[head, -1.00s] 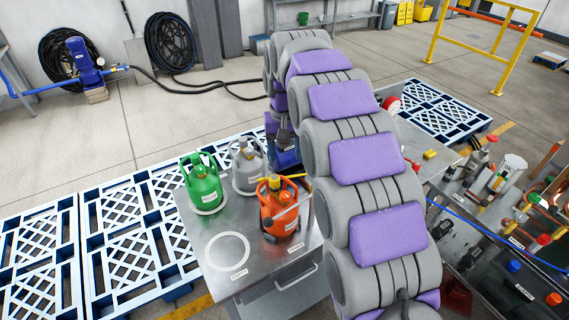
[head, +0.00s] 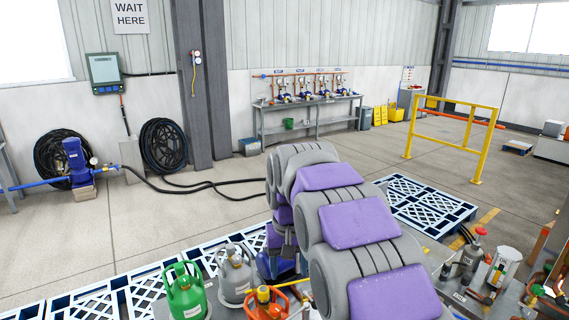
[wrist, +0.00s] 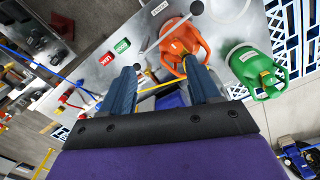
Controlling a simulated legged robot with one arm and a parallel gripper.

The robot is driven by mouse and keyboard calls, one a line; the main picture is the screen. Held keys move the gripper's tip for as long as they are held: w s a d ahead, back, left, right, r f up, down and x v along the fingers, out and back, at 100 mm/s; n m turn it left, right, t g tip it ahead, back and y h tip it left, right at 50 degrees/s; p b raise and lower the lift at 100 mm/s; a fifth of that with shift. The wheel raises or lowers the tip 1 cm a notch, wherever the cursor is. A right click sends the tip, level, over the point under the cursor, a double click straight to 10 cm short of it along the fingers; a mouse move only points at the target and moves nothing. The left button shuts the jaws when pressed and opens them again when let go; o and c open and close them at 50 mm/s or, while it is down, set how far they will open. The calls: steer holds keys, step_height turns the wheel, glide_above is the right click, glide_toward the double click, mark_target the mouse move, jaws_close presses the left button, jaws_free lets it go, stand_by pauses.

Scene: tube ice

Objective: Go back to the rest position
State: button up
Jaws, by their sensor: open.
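My gripper (wrist: 165,88) is open in the wrist view, its two blue fingers spread with nothing held between them. The green cylinder (head: 186,292), the grey cylinder (head: 236,274) and the orange cylinder (head: 266,302) stand at the bottom edge. The green cylinder also shows at the right in the wrist view (wrist: 258,72).
Blue pallets (head: 425,205) lie on the floor behind the arm. A yellow barrier (head: 455,132) stands at the right. A blue pump (head: 78,163) and coiled hoses are by the left wall. A workbench (head: 310,115) stands at the back.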

steer(key=s+d+f+m+b, duration=0.1)
steer(key=s+d, duration=0.4)
steer(key=s, duration=0.4)
steer(key=s+d+f+b, duration=0.1)
steer(key=s+d, duration=0.4)
steer(key=s, duration=0.3)
steer(key=s+d+f, duration=0.2)
steer(key=s+f, duration=0.2)
steer(key=s, duration=0.6)
steer(key=s+d+f+g+b, duration=0.1)
steer(key=s+f, duration=0.3)
steer(key=s, duration=0.5)
steer(key=shift+s+d+m+g, duration=0.3)
steer(key=shift+s+d+m, duration=0.05)
steer(key=shift+s+m, duration=0.05)
